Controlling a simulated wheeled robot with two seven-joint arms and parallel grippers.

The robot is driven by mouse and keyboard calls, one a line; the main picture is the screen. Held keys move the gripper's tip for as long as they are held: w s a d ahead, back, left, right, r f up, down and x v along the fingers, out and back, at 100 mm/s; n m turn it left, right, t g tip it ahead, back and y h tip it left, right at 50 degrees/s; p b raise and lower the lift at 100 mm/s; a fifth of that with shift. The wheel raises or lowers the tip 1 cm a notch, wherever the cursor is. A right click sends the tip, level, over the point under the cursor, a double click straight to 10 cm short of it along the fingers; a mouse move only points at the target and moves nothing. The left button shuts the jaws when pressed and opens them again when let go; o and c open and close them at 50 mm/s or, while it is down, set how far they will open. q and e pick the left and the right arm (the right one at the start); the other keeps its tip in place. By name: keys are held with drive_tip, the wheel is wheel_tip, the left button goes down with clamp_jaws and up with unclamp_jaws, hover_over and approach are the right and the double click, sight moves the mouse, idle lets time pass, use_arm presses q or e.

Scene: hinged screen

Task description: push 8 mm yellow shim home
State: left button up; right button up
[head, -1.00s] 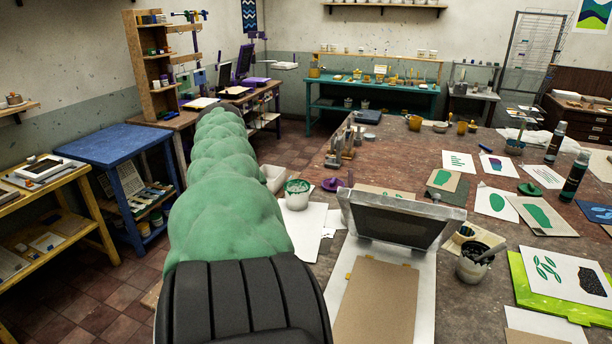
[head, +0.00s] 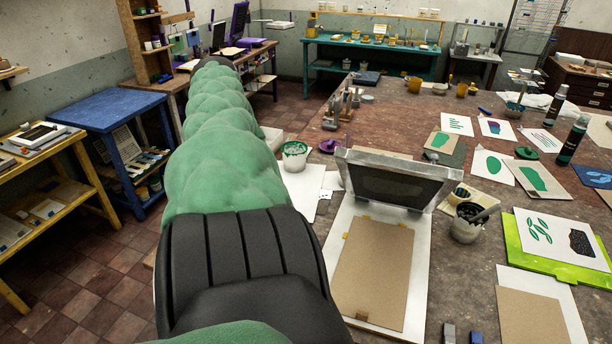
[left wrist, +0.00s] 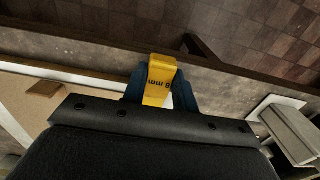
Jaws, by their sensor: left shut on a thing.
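The yellow shim (left wrist: 160,78), marked 8 mm, is in the left wrist view. My left gripper (left wrist: 160,92) is shut on it, with a dark blue finger on either side. The shim is near the white base board (left wrist: 75,76) and the table's front edge; I cannot tell whether it touches anything. In the head view the hinged screen (head: 392,182) stands raised at the back of its white base (head: 417,285). A brown board (head: 374,268) lies on that base. My left arm hides the left side; its gripper and the shim do not show there. My right gripper is not in view.
A grey block (head: 448,333) and a blue block (head: 476,338) lie at the bottom edge of the head view. A tub of green ink (head: 295,157) stands left of the screen, a dark ink pot (head: 466,224) to its right. A lime-green board (head: 555,262) lies further right.

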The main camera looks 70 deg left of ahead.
use_arm(q)
drive_tip(key=shift+w+a, duration=0.7)
drive_tip(key=shift+a, duration=0.15)
drive_tip(key=shift+w+a, duration=0.65)
drive_tip(key=shift+a, duration=0.2)
idle(0.3)
drive_tip(key=o, duration=1.1)
drive_tip(key=shift+r+b, duration=0.5)
drive_tip(key=shift+r, duration=0.2)
wheel_tip(320, 180, up, 4)
drive_tip(key=shift+f+b, duration=0.2)
drive_tip(key=shift+b, duration=0.55)
drive_tip(key=shift+r+b, duration=0.45)
drive_tip(key=shift+r, duration=0.95)
